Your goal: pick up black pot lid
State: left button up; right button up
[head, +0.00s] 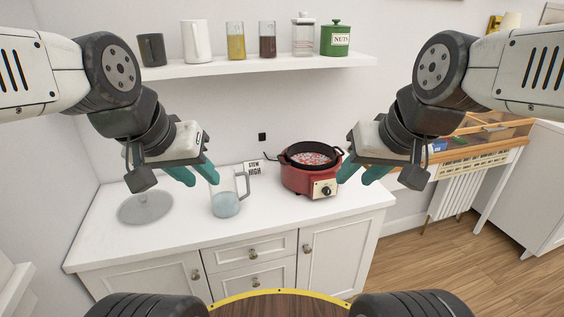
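A round, grey, see-through lid (146,208) lies flat at the left of the white counter; I see no plainly black lid. A red electric pot (308,181) with a black rim and a dial stands open on the counter, with pale and reddish contents. My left gripper (203,182) is open and empty, above the counter between the lid and a glass jug; its wrist hides part of the view just behind the lid. My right gripper (354,182) is open and empty, just right of the pot.
The clear jug (226,197) with bluish contents stands beside my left gripper. A small "STEW HIGH" sign (254,169) stands behind. A wall shelf (265,64) above holds jars, a pitcher and a green canister. The counter's front middle is clear. A wooden display table (485,150) stands at right.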

aim_at(146, 207)
jog(key=u, duration=1.25)
jog(key=z, duration=1.55)
jog(key=i+j+u, duration=0.25)
jog(key=j+u, duration=0.2)
jog(key=i+j+u, duration=0.3)
jog(key=u, duration=0.15)
